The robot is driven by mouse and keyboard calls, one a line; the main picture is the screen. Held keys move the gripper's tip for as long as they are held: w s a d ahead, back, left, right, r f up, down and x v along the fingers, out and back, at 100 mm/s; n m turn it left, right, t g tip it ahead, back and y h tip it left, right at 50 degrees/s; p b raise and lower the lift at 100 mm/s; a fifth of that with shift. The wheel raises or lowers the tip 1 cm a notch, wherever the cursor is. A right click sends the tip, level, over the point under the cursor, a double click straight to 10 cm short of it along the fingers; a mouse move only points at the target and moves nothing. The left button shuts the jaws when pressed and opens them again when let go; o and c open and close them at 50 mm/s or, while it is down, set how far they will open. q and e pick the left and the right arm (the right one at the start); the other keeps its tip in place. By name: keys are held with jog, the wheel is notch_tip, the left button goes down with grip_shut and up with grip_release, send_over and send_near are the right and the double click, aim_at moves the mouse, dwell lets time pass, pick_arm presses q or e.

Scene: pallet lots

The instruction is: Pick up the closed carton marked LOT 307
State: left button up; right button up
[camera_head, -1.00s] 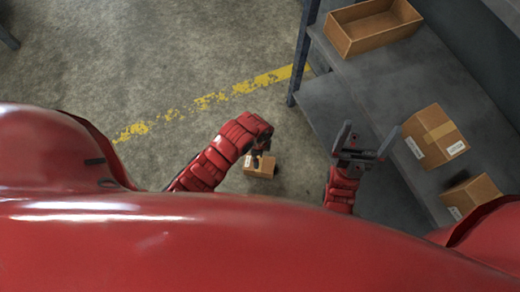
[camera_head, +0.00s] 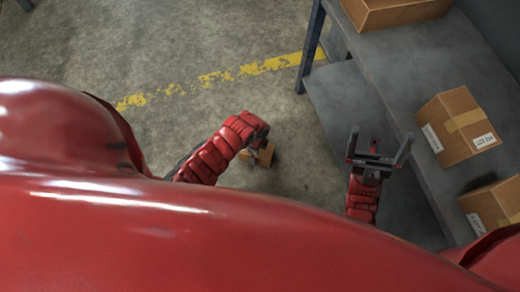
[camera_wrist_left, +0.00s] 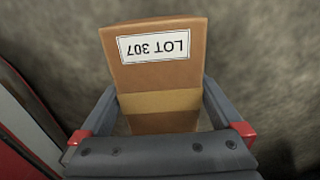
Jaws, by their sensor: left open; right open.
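The closed carton marked LOT 307 (camera_wrist_left: 160,70) is brown with a tape band, and its label appears upside down in the left wrist view. In the head view the carton (camera_head: 264,155) is small and partly hidden by my left gripper (camera_head: 258,138). My left gripper (camera_wrist_left: 160,92) is open, with one finger on each side of the carton; I cannot tell whether they touch it. My right gripper (camera_head: 380,145) is open and empty, beside the grey shelf unit.
The grey shelf unit (camera_head: 400,70) stands at right. On it are a taped carton (camera_head: 455,115) with a label too small to read surely, another carton (camera_head: 490,205) and a brown box (camera_head: 395,10) at the back. Floor with a yellow line (camera_head: 270,65) is clear at left.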

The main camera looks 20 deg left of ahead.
pick_arm(q)
jog(key=shift+f, duration=0.2)
jog(key=shift+c, duration=0.3)
jog(key=c, duration=1.4)
